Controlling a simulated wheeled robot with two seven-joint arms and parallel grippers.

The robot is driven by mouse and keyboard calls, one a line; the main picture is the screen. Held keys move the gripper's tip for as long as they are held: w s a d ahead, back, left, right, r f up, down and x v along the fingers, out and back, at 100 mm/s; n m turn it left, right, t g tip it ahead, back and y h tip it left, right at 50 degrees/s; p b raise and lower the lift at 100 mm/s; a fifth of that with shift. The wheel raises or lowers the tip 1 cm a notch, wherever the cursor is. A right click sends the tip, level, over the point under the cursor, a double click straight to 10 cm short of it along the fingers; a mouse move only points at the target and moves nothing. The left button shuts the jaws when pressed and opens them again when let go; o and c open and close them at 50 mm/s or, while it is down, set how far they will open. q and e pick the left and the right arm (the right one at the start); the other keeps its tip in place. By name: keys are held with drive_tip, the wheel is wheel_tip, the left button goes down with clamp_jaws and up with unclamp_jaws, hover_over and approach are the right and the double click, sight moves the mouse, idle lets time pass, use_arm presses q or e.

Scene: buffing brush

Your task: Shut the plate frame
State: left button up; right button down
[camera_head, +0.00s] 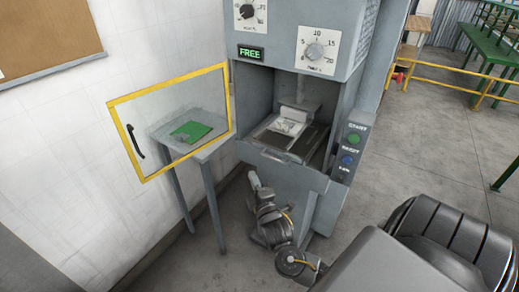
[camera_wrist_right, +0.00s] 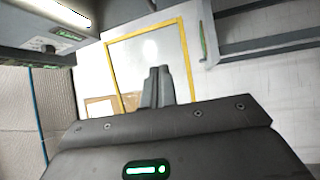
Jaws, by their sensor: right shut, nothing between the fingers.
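A yellow-edged clear frame (camera_head: 168,82) with a black handle (camera_head: 135,142) stands swung open on the left side of the grey machine (camera_head: 330,95). The machine's chamber is uncovered, with a light metal plate piece (camera_head: 290,127) on its bed (camera_head: 270,150). My right gripper (camera_head: 252,178) is low in front of the machine, below the chamber and right of the yellow frame, apart from both. Its fingers (camera_wrist_right: 158,85) are together and empty. The yellow frame also shows beyond them in the right wrist view (camera_wrist_right: 112,75). My left gripper is out of view.
A small grey table (camera_head: 208,150) with a green item (camera_head: 190,131) stands behind the clear pane. Control buttons (camera_head: 353,139) are on the machine's right front. Yellow railing (camera_head: 450,75) and green furniture (camera_head: 490,35) are at right. Floor at right is clear.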

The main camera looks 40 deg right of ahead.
drive_tip(key=w+d+r+n+g+h+p, duration=0.1)
drive_tip(key=w+d+p, duration=0.3)
drive_tip(key=w+d, duration=0.5)
drive_tip(key=shift+d+r+h, duration=0.25)
drive_tip(key=shift+d+h, duration=0.05)
drive_tip(key=shift+h, duration=0.2)
idle(0.4)
